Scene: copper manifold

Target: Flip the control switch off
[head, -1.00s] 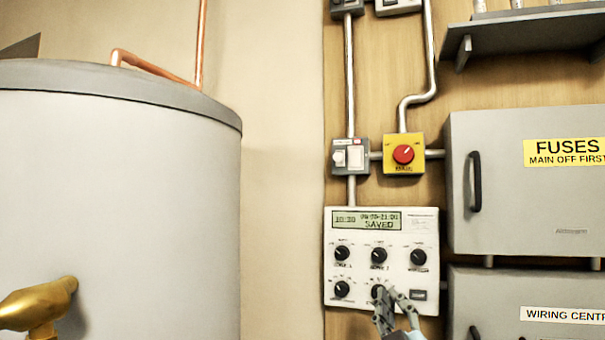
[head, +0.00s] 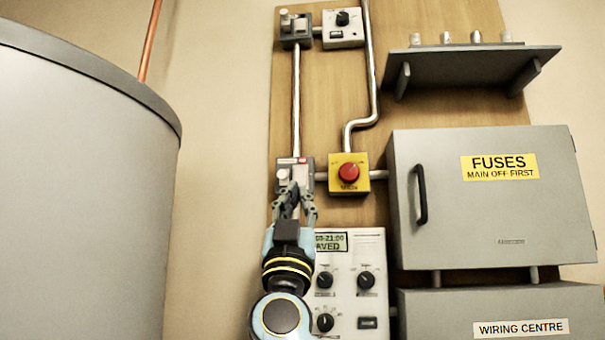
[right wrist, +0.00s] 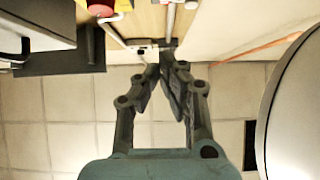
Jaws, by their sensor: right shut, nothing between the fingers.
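A small grey switch box (head: 308,162) with a red strip along its top sits on the wooden board, left of a yellow box (head: 337,184) with a red knob (head: 348,172). I take it for the control switch; its lettering is too small to read. My right gripper (head: 297,188) is in front of its lower part and hides most of its face, so the switch position and any contact cannot be told. The right gripper (right wrist: 168,60) is shut and empty, its tips together near the board's edge in the right wrist view. My left gripper is not in view.
Below is a white controller panel (head: 345,294) with black knobs, partly behind my right arm. A grey fuse cabinet (head: 480,225) with a black handle stands to the right. A large grey cylinder (head: 75,200) is at left. Metal conduits (head: 296,100) run above the switch box.

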